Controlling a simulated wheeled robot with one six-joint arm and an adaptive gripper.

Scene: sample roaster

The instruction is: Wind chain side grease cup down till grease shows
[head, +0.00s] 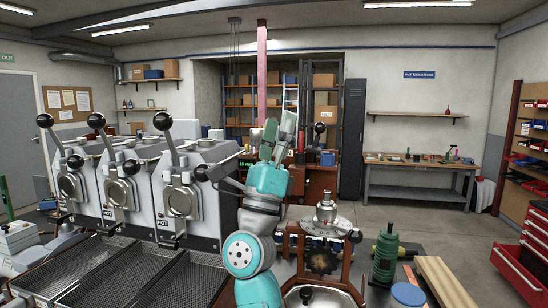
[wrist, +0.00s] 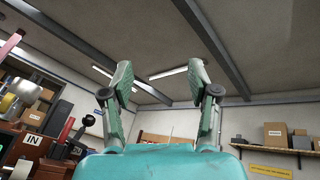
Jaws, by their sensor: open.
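My gripper (head: 279,128) is raised in the middle of the head view, with its fingers pointing up. In the wrist view my gripper (wrist: 160,76) has its two fingers wide apart, with nothing between them, and faces the ceiling. I cannot pick out the chain side grease cup for certain in either view. A brass-coloured round part (wrist: 19,98) shows at the left edge of the wrist view, clear of the fingers. No grease can be made out.
A row of roasters (head: 190,190) marked HOT stands left of my arm. A machine with a silver top (head: 326,212) stands to the right, near a green cylindrical tool (head: 385,255) and wooden boards (head: 445,282). A workbench (head: 420,170) is at the back right, with open floor before it.

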